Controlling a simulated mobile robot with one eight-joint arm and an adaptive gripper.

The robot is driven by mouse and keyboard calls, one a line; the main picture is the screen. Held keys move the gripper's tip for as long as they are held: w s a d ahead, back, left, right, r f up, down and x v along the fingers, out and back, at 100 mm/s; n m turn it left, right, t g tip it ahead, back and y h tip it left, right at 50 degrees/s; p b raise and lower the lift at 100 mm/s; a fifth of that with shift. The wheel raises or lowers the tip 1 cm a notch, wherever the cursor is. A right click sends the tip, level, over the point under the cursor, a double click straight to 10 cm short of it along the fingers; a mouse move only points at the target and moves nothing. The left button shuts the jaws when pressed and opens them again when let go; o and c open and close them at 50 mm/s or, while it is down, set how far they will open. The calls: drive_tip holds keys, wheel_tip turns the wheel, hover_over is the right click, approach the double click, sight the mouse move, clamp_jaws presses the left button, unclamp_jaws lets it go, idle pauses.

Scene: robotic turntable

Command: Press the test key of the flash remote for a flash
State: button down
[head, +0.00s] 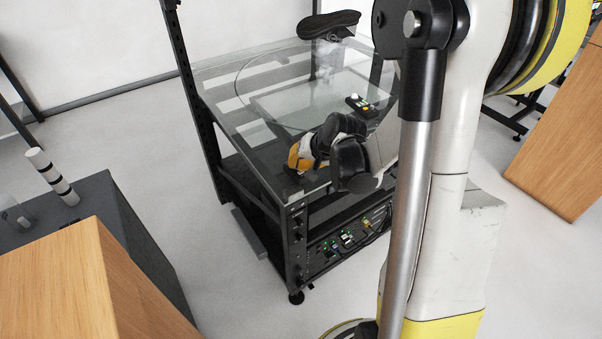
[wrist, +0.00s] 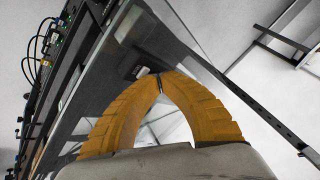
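The flash remote appears to be the small black device (head: 370,107) with a yellow strip and coloured keys, lying on the glass top of the turntable table. A small white knob sits at its upper left end. I cannot make out which key is the test key. My gripper (head: 294,160), with orange fingers, is over the near left part of the glass, to the left of the remote and nearer the camera, apart from it. In the wrist view the ribbed orange fingers (wrist: 160,77) meet at their tips with nothing seen between them.
The glass table top (head: 225,75) has a round glass plate on it. Black frame posts stand around the table, and a control panel (head: 345,240) with lit buttons and cables is below. Wooden blocks (head: 95,285) stand at left and right.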

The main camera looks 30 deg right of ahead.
drive_tip(key=shift+f+b, duration=0.35)
drive_tip(key=shift+f, duration=0.05)
idle(0.6)
drive_tip(key=shift+r, duration=0.15)
drive_tip(key=shift+r+p, duration=0.65)
drive_tip(key=shift+r, duration=0.05)
wheel_tip(320, 180, up, 5)
drive_tip(key=p, duration=0.4)
idle(0.9)
drive_tip(key=s+a+r+n, duration=0.3)
drive_tip(key=s+a+r, duration=0.3)
drive_tip(key=s, duration=0.3)
drive_tip(key=s+a+r+n+h, duration=0.1)
drive_tip(key=s+a+r+n, duration=0.3)
drive_tip(key=s+a, duration=0.5)
drive_tip(key=shift+w+v, duration=0.2)
drive_tip(key=shift+v, duration=0.9)
